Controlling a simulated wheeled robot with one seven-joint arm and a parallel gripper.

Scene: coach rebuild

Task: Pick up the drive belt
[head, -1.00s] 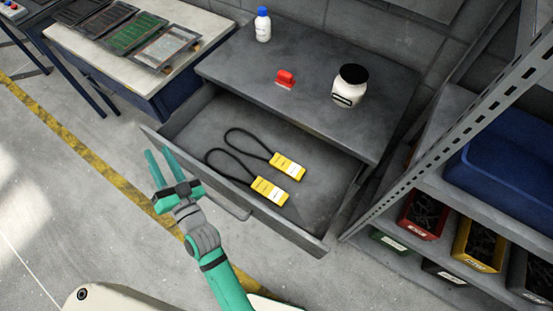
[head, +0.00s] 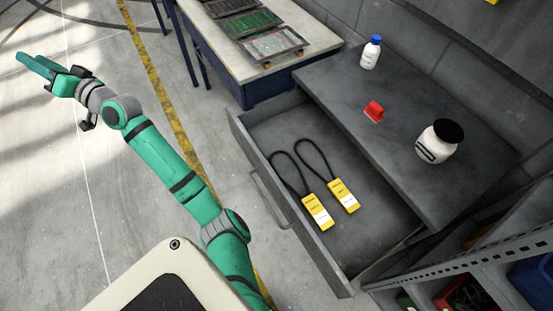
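Two black looped belts, each with a yellow tag, lie side by side in the open drawer (head: 382,238) of the grey cabinet. The left belt (head: 272,165) has its yellow tag (head: 317,212) nearer the drawer front. The right belt (head: 322,154) has its tag (head: 343,195) a little farther in. I cannot read which one is the drive belt. My gripper (head: 36,65) is at the upper left over the floor, well apart from the drawer. Nothing shows between its fingers, but their gap cannot be made out from this side.
On the cabinet top (head: 400,130) stand a white bottle with a blue cap (head: 370,54), a red object (head: 373,112) and a white jar with a black lid (head: 437,143). A bench (head: 260,65) holds flat panels. A metal shelf (head: 470,262) stands at the lower right.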

